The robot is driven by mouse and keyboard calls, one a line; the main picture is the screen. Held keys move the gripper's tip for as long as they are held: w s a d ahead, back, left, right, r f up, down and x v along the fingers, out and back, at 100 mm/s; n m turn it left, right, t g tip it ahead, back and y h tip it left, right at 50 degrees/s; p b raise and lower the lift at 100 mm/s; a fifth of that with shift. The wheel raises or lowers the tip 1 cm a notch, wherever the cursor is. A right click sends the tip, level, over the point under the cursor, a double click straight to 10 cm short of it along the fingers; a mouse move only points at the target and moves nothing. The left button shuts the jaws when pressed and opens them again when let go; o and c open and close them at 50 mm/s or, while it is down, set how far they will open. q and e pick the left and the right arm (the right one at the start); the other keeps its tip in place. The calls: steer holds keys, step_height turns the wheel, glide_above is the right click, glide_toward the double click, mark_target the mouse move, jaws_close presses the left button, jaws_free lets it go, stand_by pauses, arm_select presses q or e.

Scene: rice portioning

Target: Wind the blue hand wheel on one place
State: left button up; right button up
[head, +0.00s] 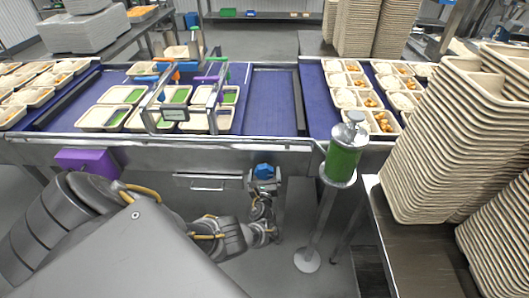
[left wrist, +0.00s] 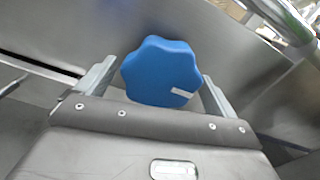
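The blue hand wheel (head: 264,171) is a lobed knob on the steel front of the conveyor, below its edge. In the left wrist view the wheel (left wrist: 160,70) fills the middle, with a small pale mark on its lower right. My left gripper (head: 264,184) is at the wheel in the head view. In the left wrist view the gripper's (left wrist: 158,82) two fingers stand on either side of the wheel, apart, with small gaps visible beside it. My right gripper is in neither view.
A blue conveyor belt (head: 273,103) carries compartment trays, with a metal frame (head: 187,105) over it. A green canister (head: 342,160) stands on a post right of the wheel. Tall stacks of empty trays (head: 440,140) stand at the right. A purple box (head: 88,161) is at the left front.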

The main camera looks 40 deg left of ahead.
arm_select(q)
steer(key=shift+s+d, duration=0.2)
steer(key=shift+s, duration=0.05)
steer(key=p+v, duration=0.3)
steer(key=v, duration=0.7)
stand_by(0.3)
